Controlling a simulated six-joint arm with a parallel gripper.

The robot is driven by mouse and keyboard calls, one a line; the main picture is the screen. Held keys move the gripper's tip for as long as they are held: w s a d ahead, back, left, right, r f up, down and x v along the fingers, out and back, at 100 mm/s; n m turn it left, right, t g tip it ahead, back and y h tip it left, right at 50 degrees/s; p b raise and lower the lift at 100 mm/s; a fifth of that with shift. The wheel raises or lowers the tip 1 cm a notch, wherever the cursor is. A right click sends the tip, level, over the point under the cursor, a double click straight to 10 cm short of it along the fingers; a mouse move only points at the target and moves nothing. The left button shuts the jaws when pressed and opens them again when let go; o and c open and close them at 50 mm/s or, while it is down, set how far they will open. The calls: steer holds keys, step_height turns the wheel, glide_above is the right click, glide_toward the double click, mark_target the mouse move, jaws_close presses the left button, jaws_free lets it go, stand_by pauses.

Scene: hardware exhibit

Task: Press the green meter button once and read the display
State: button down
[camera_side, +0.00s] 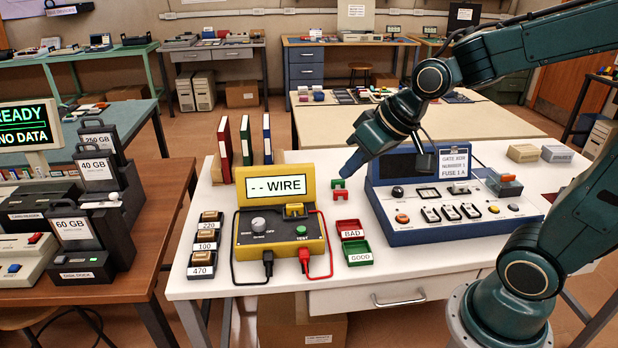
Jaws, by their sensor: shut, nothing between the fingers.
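The yellow meter (250,238) stands on the white table. Its raised display reads "-- WIRE" (276,185). The green button (301,230) is on the right of its front face, by the word TEST. My gripper (346,173) is shut and empty, pointing down and left. In the picture it is above and right of the green button, apart from it. Small red and green pieces (340,195) show just below the fingertips; I cannot tell whether they touch.
A red BAD tray (350,228) and green GOOD tray (358,252) sit right of the meter. Parts marked 220, 100 and 470 (202,265) lie left. A blue instrument panel (440,234) stands right, behind my arm. Upright binders (246,140) stand behind the meter.

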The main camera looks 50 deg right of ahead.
steer(key=w+f+m+y, duration=0.1)
steer(key=w+f, duration=0.4)
steer(key=w, duration=0.2)
steer(key=m+t, duration=0.2)
steer(key=m, duration=0.1)
glide_above(306, 229)
step_height(306, 229, down, 7)
steer(key=shift+a+r+y, duration=0.15)
steer(key=shift+y, duration=0.25)
steer(key=shift+s, duration=0.1)
steer(key=shift+f, duration=4.4)
steer(key=shift+f, duration=0.2)
steer(key=shift+f, duration=0.25)
